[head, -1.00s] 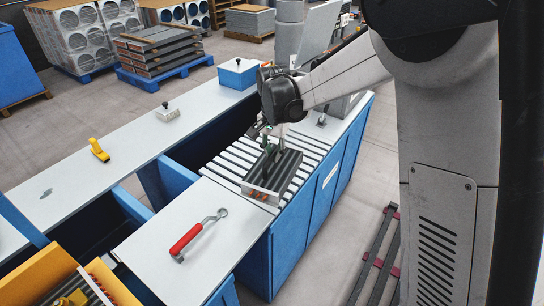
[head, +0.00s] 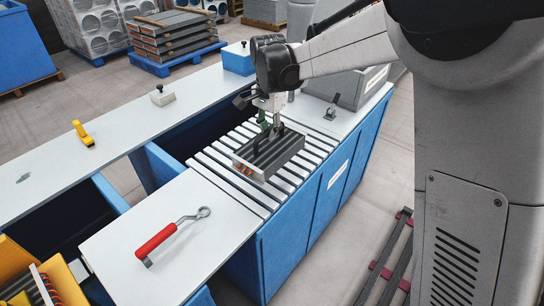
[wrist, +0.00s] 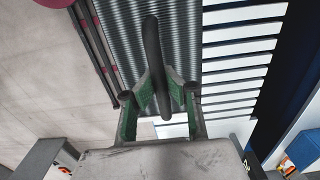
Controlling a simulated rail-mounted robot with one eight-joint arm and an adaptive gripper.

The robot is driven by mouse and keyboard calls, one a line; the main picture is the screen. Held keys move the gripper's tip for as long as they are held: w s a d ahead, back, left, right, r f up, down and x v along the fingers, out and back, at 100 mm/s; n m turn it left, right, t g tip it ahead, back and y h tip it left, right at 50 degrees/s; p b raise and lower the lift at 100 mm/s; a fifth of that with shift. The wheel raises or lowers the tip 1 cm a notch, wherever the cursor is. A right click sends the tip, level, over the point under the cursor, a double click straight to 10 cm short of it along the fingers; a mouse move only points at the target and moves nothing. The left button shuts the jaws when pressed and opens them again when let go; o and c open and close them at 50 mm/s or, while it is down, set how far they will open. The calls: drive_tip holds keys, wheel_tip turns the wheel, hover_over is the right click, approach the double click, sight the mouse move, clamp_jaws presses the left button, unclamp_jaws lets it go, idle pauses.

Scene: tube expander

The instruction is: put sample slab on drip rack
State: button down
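The sample slab (head: 277,153) is a dark, finned block with orange tube ends at its near end and a black loop handle on top. It also shows in the wrist view (wrist: 185,45). The drip rack (head: 212,160) is the set of white slats on the blue bench. The slab is over the slats towards their right side; I cannot tell whether it touches them or hangs just above. My gripper (head: 270,132) is above the slab, its green fingers (wrist: 160,98) on either side of the black handle and apparently closed on it.
A red-handled wrench (head: 172,236) lies on the white top in front of the rack. A grey box (head: 345,88) and a small clamp (head: 332,108) stand behind it. A blue box (head: 238,58), a white block (head: 161,96) and a yellow tool (head: 83,134) are on the left counter.

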drive_tip(key=shift+w+d+f+b, duration=0.1)
drive_tip(key=shift+f+b, duration=0.2)
drive_tip(key=shift+f, duration=0.25)
drive_tip(key=shift+w+a+f+p, duration=0.2)
drive_tip(key=shift+w+f+p, duration=0.1)
drive_tip(key=shift+w+f, duration=2.55)
drive_tip(key=shift+w+a+f+p, duration=0.2)
drive_tip(key=shift+w+f+p, duration=0.1)
drive_tip(key=shift+w+f, duration=2.5)
drive_tip(key=shift+w, duration=0.2)
drive_tip(key=c, duration=1.9)
unclamp_jaws()
drive_tip(key=shift+r, duration=0.15)
